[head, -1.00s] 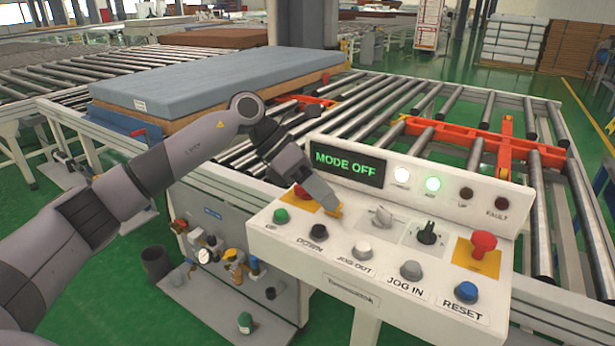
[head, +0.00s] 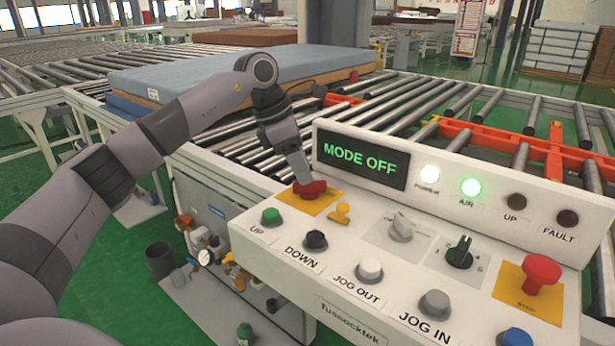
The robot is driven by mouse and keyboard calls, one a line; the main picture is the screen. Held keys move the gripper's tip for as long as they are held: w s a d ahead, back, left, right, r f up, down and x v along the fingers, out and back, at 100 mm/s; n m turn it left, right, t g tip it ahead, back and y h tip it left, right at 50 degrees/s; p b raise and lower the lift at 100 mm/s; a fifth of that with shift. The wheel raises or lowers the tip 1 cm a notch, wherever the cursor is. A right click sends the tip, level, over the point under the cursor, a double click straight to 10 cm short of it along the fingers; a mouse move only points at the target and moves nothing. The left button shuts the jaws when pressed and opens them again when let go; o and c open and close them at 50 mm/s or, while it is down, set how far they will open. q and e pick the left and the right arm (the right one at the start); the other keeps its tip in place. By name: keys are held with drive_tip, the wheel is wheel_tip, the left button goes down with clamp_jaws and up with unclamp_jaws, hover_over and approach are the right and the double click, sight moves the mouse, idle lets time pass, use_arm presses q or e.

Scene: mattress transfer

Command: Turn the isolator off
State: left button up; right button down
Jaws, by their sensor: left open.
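The isolator is a red rotary knob (head: 313,191) on a yellow plate (head: 312,206) at the left end of the white control panel (head: 372,226). My left gripper (head: 305,178) points down at the knob from above and behind, its tips at or just over it. The gripper is open; contact is unclear, and it hides part of the knob. A small yellow piece (head: 341,213) stands beside the plate's right edge. The display (head: 360,161) reads MODE OFF. The white power lamp (head: 429,173) and green air lamp (head: 471,187) are lit. My right gripper is not in view.
Several push buttons line the panel front, with grey (head: 400,228) and black (head: 460,252) selectors behind. A red stop button (head: 541,272) is at the right. The upright display housing bounds the panel's back. A roller conveyor with a blue-topped mattress (head: 220,72) lies beyond.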

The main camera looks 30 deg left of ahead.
sight(309, 186)
use_arm(q)
drive_tip(key=shift+x, duration=1.4)
clamp_jaws()
